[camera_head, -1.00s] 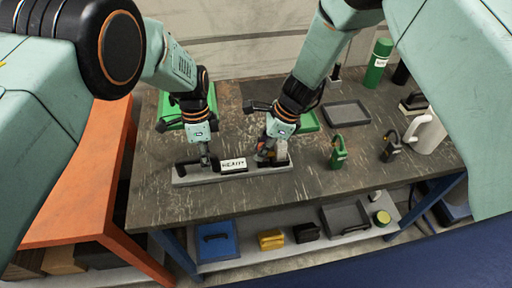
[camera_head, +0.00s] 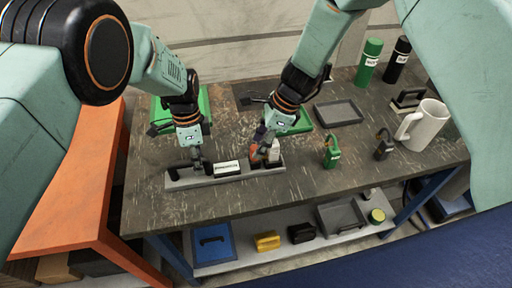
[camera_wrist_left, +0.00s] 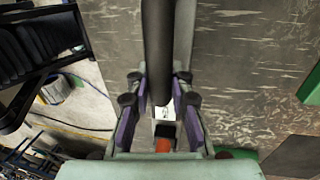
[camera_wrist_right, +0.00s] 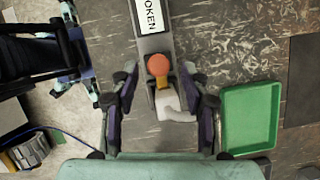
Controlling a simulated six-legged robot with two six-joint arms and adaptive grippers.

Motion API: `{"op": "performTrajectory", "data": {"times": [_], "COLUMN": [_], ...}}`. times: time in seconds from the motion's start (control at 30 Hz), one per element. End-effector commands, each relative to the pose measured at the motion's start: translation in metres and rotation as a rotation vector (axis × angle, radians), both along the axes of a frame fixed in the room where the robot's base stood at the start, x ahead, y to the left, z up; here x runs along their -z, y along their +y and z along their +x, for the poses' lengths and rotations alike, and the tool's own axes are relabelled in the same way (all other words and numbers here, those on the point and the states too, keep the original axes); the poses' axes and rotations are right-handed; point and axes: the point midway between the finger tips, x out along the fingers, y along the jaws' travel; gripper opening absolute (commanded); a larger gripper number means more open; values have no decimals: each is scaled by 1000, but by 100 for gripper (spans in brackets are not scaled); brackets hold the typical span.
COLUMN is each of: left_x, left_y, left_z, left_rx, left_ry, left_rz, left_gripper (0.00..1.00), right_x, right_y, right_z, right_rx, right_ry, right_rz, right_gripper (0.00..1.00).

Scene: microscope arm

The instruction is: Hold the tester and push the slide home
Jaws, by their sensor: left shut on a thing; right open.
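The tester is a long grey base (camera_head: 205,180) lying on the dark table, with a black bar handle (camera_wrist_left: 158,45) at its left end and a white label (camera_head: 227,168) in its middle. The right wrist view shows the label's last letters, "OKEN" (camera_wrist_right: 151,15). My left gripper (camera_head: 197,162) is shut on the black handle. At the tester's right end are a round orange-red knob (camera_wrist_right: 158,65) and a whitish piece (camera_wrist_right: 172,106). My right gripper (camera_wrist_right: 160,85) is open, its fingers on either side of the knob and whitish piece. Contact there cannot be told.
Green trays (camera_wrist_right: 249,118) lie behind the tester. A grey tray (camera_head: 339,112), green padlock (camera_head: 332,152), dark padlock (camera_head: 383,147) and white mug (camera_head: 425,125) stand to the right. An orange table (camera_head: 75,190) is at left. The table's front strip is bare.

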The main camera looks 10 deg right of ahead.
Motion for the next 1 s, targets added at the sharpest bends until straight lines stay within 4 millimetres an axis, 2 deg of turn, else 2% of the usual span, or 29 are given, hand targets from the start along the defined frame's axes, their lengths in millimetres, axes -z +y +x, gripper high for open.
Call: {"op": "performTrajectory", "data": {"times": [0.03, 0.2, 0.4, 0.6, 0.93, 0.97, 1.0], "left_x": [-1, -1, -1, -1, -1, -1, -1], "left_y": [0, 0, 0, 0, 0, 0, 0], "left_z": [0, 0, 0, 1, 1, 1, 1], "left_rx": [0, 0, 0, -1, -1, -1, -1], "left_ry": [-1, -1, -1, -1, -2, -2, -2], "left_rz": [1, 1, 0, 0, 0, 0, 0], "left_gripper": [0, 0, 0, 0, 0, 21, 24], "right_x": [-12, -45, -71, -81, -81, -81, -81], "right_y": [-4, -18, -29, -33, -33, -33, -33], "right_z": [1, -1, -4, -5, -5, -5, -5], "right_rx": [4, 2, 1, 1, 1, 1, 1], "right_ry": [-4, -5, -2, 0, 0, 0, 0], "right_rz": [1, 1, 1, 0, 0, 0, 0], "right_gripper": [47, 47, 47, 47, 47, 47, 47]}}
